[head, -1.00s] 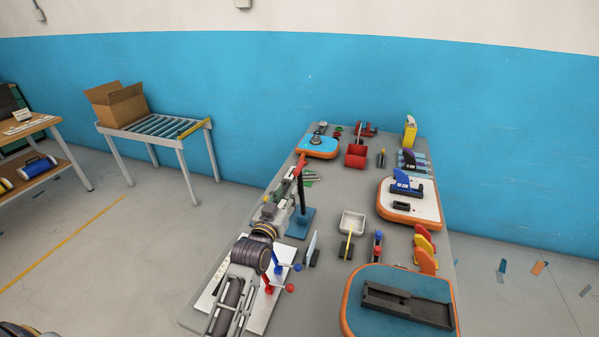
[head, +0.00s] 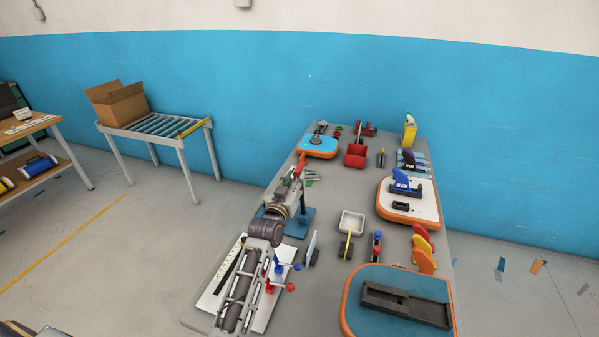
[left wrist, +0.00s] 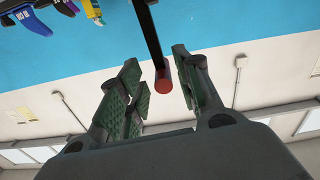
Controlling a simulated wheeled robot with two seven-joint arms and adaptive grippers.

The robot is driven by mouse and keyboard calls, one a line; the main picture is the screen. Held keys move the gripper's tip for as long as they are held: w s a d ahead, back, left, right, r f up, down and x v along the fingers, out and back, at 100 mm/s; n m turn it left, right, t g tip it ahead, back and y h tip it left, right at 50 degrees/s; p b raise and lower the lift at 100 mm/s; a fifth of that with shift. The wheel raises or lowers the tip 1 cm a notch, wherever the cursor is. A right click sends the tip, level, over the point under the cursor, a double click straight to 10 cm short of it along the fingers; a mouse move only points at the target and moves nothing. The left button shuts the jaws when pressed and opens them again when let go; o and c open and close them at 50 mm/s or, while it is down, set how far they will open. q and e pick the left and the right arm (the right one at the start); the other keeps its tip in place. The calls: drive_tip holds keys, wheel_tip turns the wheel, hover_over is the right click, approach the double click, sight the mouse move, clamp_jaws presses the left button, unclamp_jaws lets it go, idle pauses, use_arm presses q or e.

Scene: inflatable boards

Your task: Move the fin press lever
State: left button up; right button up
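The fin press has a blue base (head: 303,222) and a red lever handle (head: 301,161), left of the table's middle in the head view. My left gripper (head: 297,178) is right by the lever and hides part of the press. In the left wrist view the dark lever bar with its round red end (left wrist: 162,82) reaches down between the two green-padded fingers of my left gripper (left wrist: 162,88). The fingers stand apart, with gaps visible on both sides of the red end. My right gripper is in neither view.
A roller stand with a cardboard box (head: 117,104) is farther left.

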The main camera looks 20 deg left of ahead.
use_arm(q)
drive_tip(key=shift+w+p, duration=0.4)
drive_tip(key=shift+w, duration=2.3)
clamp_jaws()
